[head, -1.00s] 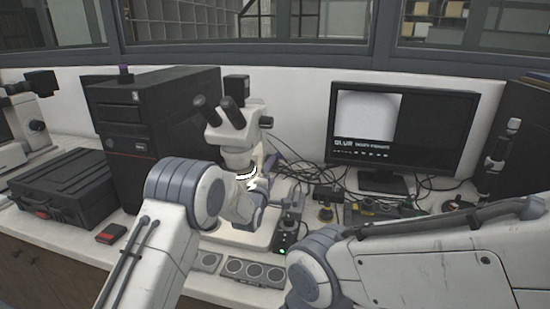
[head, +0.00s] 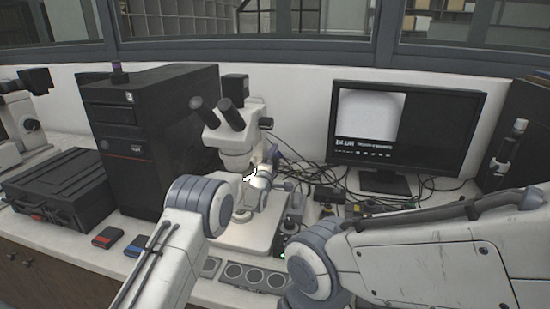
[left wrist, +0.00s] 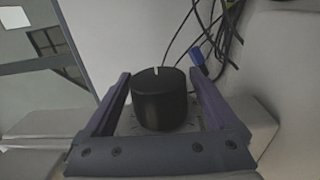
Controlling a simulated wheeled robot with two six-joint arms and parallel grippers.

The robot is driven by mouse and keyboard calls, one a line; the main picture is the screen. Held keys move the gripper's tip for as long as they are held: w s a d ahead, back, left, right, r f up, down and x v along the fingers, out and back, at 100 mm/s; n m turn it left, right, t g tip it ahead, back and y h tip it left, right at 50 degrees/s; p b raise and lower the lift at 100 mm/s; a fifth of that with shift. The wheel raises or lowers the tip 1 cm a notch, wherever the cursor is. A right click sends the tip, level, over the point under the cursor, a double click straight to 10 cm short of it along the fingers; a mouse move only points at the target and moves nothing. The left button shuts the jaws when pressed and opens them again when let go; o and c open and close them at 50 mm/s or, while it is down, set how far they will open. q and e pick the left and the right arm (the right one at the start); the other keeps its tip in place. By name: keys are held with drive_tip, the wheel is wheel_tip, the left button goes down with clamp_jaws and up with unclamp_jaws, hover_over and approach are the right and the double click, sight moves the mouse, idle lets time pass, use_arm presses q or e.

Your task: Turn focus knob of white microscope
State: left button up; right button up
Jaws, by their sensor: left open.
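The white microscope (head: 238,140) stands on the bench in the middle of the head view, its dark eyepieces tilted up to the left. My left arm reaches across its base, and my left gripper (head: 275,157) is at the right side of its column, partly hidden. In the left wrist view a black round knob (left wrist: 160,100) with a white mark on its rim sits between the two fingers of my left gripper (left wrist: 160,75). The gripper is open, with a gap visible on each side of the knob. My right arm shows at the right; its gripper is out of view.
A black computer tower (head: 155,145) stands left of the microscope and a monitor (head: 405,135) right of it. Cables (head: 315,172) lie behind and beside the base. Small red (head: 109,237) and blue (head: 137,245) boxes and a panel of round dials (head: 253,276) lie in front.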

use_arm(q)
drive_tip(key=shift+w+d, duration=0.25)
drive_tip(key=shift+w, duration=0.2)
drive_tip(key=c, duration=1.4)
drive_tip(key=shift+o, duration=0.2)
drive_tip(key=shift+f+b, duration=0.15)
drive_tip(key=shift+b, duration=0.3)
drive_tip(key=t+b, duration=0.2)
drive_tip(key=b, duration=0.4)
drive_tip(key=shift+r+h+b, duration=0.2)
drive_tip(key=shift+h+b, duration=0.2)
drive_tip(key=shift+r+t+b, duration=0.4)
drive_tip(key=shift+b, duration=0.1)
